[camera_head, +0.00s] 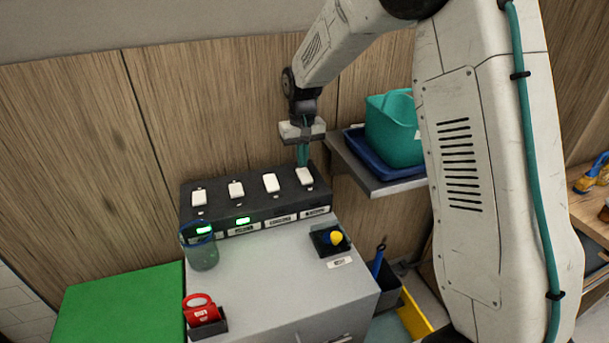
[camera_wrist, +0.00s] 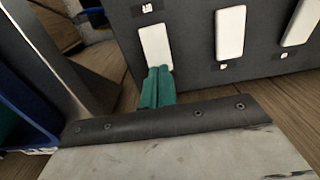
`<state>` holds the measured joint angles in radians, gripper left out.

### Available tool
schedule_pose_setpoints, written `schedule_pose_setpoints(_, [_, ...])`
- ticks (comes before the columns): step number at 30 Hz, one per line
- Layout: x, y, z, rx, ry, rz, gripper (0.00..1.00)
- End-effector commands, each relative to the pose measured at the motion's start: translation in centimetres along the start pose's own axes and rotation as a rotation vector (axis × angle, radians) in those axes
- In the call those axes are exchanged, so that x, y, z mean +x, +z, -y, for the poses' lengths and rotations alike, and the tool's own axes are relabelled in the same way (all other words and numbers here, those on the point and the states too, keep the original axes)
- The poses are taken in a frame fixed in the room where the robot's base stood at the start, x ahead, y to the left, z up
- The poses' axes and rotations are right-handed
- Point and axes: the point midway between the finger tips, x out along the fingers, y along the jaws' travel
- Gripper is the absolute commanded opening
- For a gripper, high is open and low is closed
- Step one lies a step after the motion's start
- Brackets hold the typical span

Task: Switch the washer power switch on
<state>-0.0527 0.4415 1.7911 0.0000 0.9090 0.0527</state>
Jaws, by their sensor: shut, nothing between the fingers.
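A dark switch panel (camera_head: 255,198) stands at the back of the grey worktop, with several white rocker switches in a row on its sloped top. The two left displays on its front are lit green; the two right ones are unlit. Their labels are too small to read, so I cannot tell which is the washer's. My gripper (camera_head: 303,162) is shut and empty, pointing down at the rightmost switch (camera_head: 305,176). In the wrist view the teal fingertips (camera_wrist: 158,72) are at the near end of that switch (camera_wrist: 155,42); I cannot tell whether they touch.
A shelf with a teal bin (camera_head: 391,130) in a blue tray is close right of my gripper. A green surface (camera_head: 120,310) lies left.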

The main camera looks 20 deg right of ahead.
Motion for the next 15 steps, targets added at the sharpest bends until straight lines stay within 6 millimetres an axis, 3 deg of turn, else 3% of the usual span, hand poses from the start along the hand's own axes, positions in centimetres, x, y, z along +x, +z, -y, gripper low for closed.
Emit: schedule_pose_setpoints(15, [0.6, 0.0, 0.0, 0.0, 0.0, 0.0, 0.0])
